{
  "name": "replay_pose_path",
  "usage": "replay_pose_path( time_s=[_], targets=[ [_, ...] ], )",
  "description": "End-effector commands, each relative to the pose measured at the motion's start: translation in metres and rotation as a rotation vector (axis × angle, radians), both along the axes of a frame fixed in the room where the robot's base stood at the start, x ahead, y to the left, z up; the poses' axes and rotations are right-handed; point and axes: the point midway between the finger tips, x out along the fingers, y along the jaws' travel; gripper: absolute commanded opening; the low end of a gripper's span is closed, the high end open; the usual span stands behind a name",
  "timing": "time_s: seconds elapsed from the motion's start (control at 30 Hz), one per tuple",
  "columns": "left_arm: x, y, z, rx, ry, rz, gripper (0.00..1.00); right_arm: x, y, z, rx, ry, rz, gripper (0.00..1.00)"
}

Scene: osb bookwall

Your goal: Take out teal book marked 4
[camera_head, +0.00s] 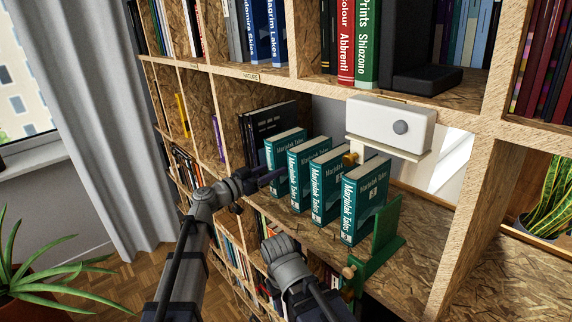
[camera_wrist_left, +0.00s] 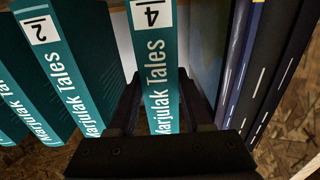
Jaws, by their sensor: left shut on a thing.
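The teal book marked 4 (camera_wrist_left: 153,45) stands upright, its spine toward me in the left wrist view. In the head view it is the leftmost teal book (camera_head: 287,150) of the row. My left gripper (camera_wrist_left: 163,108) is shut on it, one dark finger on each side of the lower spine. In the head view my left gripper (camera_head: 268,178) reaches the front of that book, which is still among the others on the shelf. My right arm shows at the bottom centre of the head view, but I do not see its gripper's fingers.
A teal book marked 2 (camera_wrist_left: 45,50) stands beside book 4. More teal books (camera_head: 365,195) stand to the right, by a green bookend (camera_head: 385,235). Dark books (camera_head: 262,125) stand to the left. A white box (camera_head: 385,122) is above the row.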

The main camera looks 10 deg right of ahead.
Motion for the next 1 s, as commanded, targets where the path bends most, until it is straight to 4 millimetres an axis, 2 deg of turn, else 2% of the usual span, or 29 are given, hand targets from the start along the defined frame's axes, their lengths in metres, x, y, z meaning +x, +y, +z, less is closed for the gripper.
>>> replay_pose_path(
  time_s=[0.7,1.0],
  targets=[
    [-0.017,0.025,0.0,0.0,0.001,0.001,0.0,0.0,0.0,0.0,0.0,0.0,0.0,0.5],
    [-0.018,0.026,0.0,0.0,0.0,0.0,0.0,0.0,0.0,0.0,0.0,0.0,0.0,0.5]
  ],
)
